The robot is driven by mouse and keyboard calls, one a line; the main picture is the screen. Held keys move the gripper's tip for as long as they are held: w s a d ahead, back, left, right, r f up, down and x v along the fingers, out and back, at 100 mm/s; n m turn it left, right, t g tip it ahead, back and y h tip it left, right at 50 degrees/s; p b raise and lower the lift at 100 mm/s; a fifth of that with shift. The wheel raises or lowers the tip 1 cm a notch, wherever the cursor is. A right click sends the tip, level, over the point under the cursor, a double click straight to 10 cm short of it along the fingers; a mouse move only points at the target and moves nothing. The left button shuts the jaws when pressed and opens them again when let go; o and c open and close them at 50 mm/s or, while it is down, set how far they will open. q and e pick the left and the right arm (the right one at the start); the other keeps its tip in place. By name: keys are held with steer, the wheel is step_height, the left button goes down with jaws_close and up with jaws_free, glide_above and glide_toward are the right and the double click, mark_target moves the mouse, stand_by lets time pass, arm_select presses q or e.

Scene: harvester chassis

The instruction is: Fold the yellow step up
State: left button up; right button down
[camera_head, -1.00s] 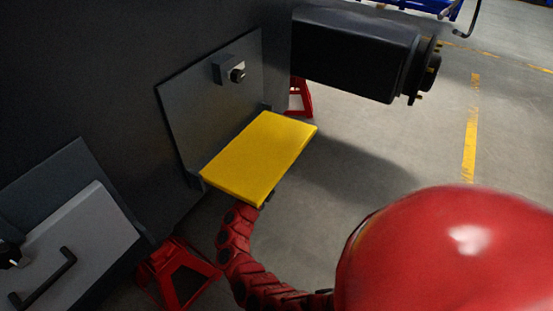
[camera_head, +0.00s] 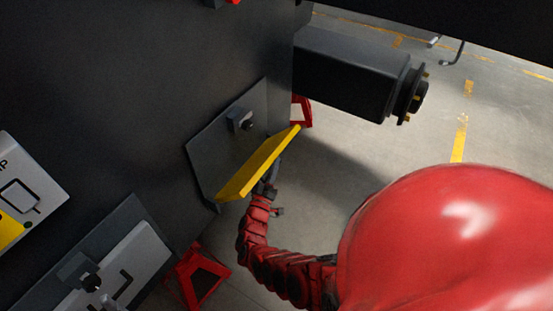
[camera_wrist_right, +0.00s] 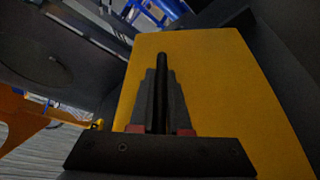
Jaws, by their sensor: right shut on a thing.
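The yellow step (camera_head: 258,164) is hinged at the foot of a grey backing plate (camera_head: 212,148) on the dark chassis side. It is tilted up at a steep angle, with its outer edge standing away from the plate. A small block with a dark knob (camera_head: 242,122) sits on the plate above it. My right gripper (camera_head: 270,174) is under the step at its outer side. In the right wrist view the step's yellow face (camera_wrist_right: 215,85) fills the middle, and the gripper's fingers (camera_wrist_right: 162,75) are closed on a dark bar in front of it. My left gripper is not in view.
A black axle with a hub (camera_head: 362,78) juts out at the upper right. Red stands (camera_head: 200,275) are on the floor below the chassis. A grey panel with a handle (camera_head: 125,275) is at lower left. Open floor (camera_head: 340,170) lies to the right.

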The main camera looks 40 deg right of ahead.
mark_target(262, 156)
steer(key=shift+w+a+r+n+y+p, duration=0.1)
steer(key=shift+w+r+n+y+p, duration=0.1)
steer(key=shift+w+r+n+p, duration=0.25)
steer(key=shift+w+a+r+n+y+p, duration=0.1)
steer(key=shift+w+r+n+y+p, duration=0.1)
steer(key=shift+r+n+p, duration=0.4)
steer(key=shift+w+a+r+n+t+y+p, duration=0.35)
steer(key=shift+w+r+n+p, duration=0.2)
steer(key=shift+n+p, duration=0.25)
steer(key=shift+w+r+n+p, duration=0.4)
steer(key=shift+n, duration=0.05)
steer(key=shift+w+a+r+n+y+p, duration=0.3)
steer(key=shift+w+n+y+p, duration=0.1)
steer(key=shift+w+n, duration=0.1)
steer(key=shift+w+a+r+n+y, duration=0.25)
steer(key=shift+w+r+n, duration=0.05)
steer(key=shift+w+n, duration=0.25)
steer(key=shift+w+a+r+n+y, duration=0.2)
steer(key=shift+w+r+n, duration=0.1)
steer(key=shift+w+n, duration=0.25)
steer(key=shift+w+a+n, duration=0.1)
steer(key=shift+w+n, duration=0.15)
steer(key=shift+n, duration=0.05)
steer(key=shift+w+a+r, duration=0.2)
steer(key=shift+w+a, duration=0.1)
steer(key=shift+w, duration=0.3)
